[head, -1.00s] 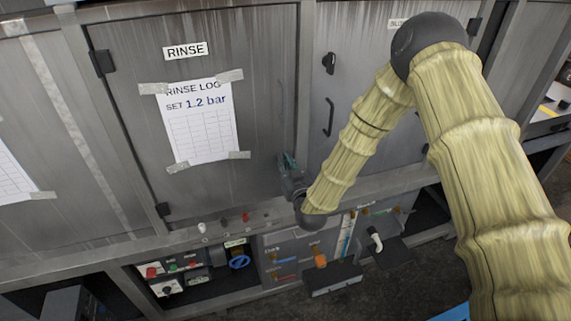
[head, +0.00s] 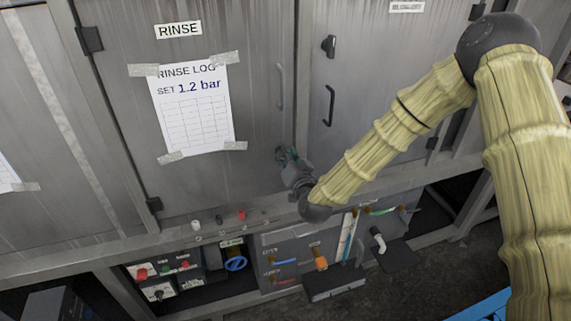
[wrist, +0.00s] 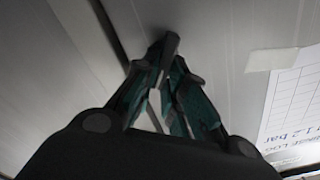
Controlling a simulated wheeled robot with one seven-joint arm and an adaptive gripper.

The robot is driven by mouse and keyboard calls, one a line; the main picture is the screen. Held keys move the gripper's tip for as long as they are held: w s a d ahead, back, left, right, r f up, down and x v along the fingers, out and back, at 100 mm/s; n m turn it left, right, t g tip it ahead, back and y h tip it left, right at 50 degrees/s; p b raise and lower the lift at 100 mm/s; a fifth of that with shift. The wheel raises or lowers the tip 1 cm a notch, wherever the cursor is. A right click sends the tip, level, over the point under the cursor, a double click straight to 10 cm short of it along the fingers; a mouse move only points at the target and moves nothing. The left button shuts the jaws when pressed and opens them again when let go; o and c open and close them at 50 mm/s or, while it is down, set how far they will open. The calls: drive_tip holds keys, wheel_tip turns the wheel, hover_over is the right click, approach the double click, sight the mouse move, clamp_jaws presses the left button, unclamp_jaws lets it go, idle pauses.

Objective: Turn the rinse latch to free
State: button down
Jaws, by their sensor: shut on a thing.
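The rinse door (head: 255,120), a grey steel panel labelled RINSE, fills the centre-left of the head view. My gripper (head: 283,153) is at the door's lower right edge, by the frame post. In the wrist view my gripper (wrist: 163,65) has its teal-sided fingers closed together on a small dark latch (wrist: 169,42). Only the latch's end shows past the fingertips, close to the seam beside the door. The fingers hide the rest of it, and its exact angle is hard to tell. In the head view the latch is hidden by my gripper.
A taped rinse log sheet (head: 193,110) hangs on the door, left of a bar handle (head: 280,87). Another door with a dark latch (head: 329,46) is to the right. Below run a ledge with small knobs (head: 242,214), a control box (head: 160,268) and a blue valve wheel (head: 235,264).

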drive_tip(key=m+b, duration=0.3)
drive_tip(key=f+m+b, duration=0.1)
drive_tip(key=m+b, duration=0.6)
drive_tip(key=m, duration=0.1)
drive_tip(key=shift+w+d+f, duration=0.1)
drive_tip(key=shift+d+f, duration=0.05)
drive_tip(key=shift+d, duration=0.2)
drive_tip(key=c, duration=1.5)
unclamp_jaws()
drive_tip(key=v, duration=1.2)
